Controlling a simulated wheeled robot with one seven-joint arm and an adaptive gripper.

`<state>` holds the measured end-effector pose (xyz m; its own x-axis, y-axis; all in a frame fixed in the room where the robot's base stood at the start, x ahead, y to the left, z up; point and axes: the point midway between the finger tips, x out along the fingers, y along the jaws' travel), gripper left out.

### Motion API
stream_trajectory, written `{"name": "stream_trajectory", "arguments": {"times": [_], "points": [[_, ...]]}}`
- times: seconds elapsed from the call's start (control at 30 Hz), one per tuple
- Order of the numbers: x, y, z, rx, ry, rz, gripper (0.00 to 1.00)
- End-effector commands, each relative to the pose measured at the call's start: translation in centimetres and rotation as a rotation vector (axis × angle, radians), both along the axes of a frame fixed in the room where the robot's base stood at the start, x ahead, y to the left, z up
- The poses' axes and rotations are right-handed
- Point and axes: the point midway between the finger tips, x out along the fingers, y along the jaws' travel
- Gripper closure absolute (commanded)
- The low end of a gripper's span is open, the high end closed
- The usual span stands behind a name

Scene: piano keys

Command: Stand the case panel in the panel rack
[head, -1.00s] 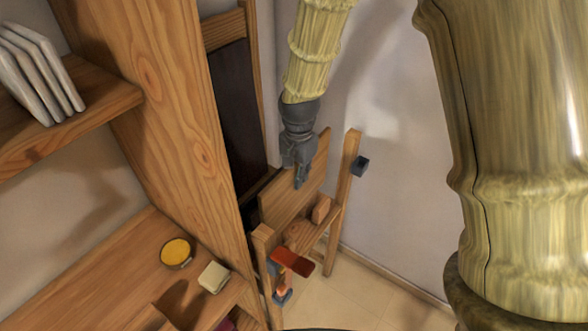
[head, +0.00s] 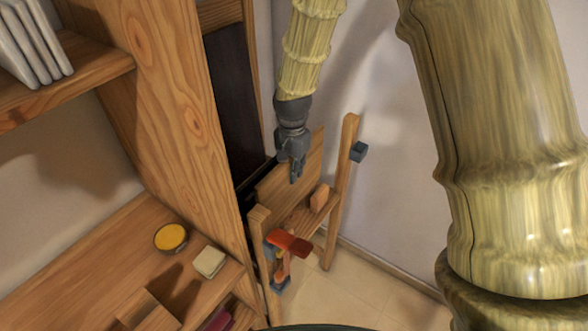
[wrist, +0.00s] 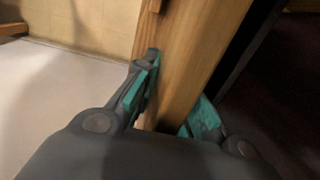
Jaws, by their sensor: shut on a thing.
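The case panel (head: 276,188) is a flat wooden board, upright and somewhat tilted in the head view. My gripper (head: 293,175) is shut on its upper edge from above. In the wrist view the panel (wrist: 195,60) runs between my gripper's two teal-padded fingers (wrist: 178,97). A wooden frame with two posts, seemingly the panel rack (head: 340,190), stands at the panel's front side. The panel's lower edge is hidden behind the rack's near post and crosspiece, so I cannot tell whether it rests in the rack.
A red-headed tool (head: 289,243) hangs at the near post, and a small wooden block (head: 320,198) sits on the crosspiece. A wooden shelf unit (head: 180,130) stands left, with a yellow tin (head: 171,237) and a pale block (head: 209,262).

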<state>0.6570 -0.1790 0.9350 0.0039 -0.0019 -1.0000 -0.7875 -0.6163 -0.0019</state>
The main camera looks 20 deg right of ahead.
Motion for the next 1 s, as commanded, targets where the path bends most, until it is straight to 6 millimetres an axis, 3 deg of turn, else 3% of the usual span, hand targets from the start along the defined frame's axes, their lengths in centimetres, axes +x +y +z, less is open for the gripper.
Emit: {"name": "stream_trajectory", "arguments": {"times": [1.0], "points": [[0.2, -0.1, -6.2, 0.0, 0.001, -0.002, 1.0]]}}
